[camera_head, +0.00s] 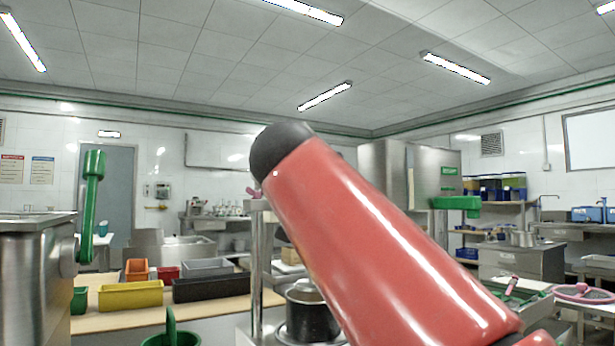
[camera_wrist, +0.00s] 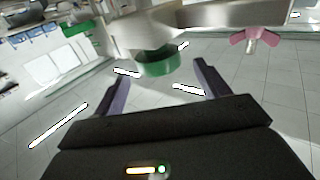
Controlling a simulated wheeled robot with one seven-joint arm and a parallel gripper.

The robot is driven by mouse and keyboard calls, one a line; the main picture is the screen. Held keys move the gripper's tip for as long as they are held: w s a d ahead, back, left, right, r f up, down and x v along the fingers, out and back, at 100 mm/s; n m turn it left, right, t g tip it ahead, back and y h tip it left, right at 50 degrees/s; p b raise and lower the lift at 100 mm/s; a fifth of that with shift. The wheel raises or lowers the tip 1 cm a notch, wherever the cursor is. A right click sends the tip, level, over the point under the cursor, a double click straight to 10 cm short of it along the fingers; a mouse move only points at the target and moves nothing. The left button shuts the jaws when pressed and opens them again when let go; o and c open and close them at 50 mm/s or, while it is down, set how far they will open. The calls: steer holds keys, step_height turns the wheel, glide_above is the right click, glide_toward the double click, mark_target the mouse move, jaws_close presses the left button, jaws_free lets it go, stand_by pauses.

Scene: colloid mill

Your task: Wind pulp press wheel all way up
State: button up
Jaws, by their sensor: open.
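My gripper (camera_wrist: 161,82) is open in the wrist view, with nothing between its fingers. A green rounded part (camera_wrist: 158,62) shows just beyond the gap, and I cannot tell its distance. A pink lobed knob (camera_wrist: 250,38) shows to the upper right, clear of the fingers. In the head view, a pink spoked wheel (camera_head: 578,292) lies at the lower right, and a small pink knob (camera_head: 254,192) tops a steel post (camera_head: 258,262). I cannot tell which is the pulp press wheel. My red arm hides the middle of the head view and my gripper.
A green crank (camera_head: 91,200) is on the steel machine (camera_head: 36,280) at left. Another green handle (camera_head: 457,204) sticks out by a steel housing (camera_head: 400,175). A dark pot (camera_head: 309,312) stands near the post. A yellow bin (camera_head: 131,295) and a black bin (camera_head: 211,287) occupy the table.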

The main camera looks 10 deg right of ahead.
steer(key=shift+p+x, duration=0.4)
steer(key=shift+x, duration=1.9)
steer(key=shift+c, duration=0.4)
steer(key=c, duration=0.9)
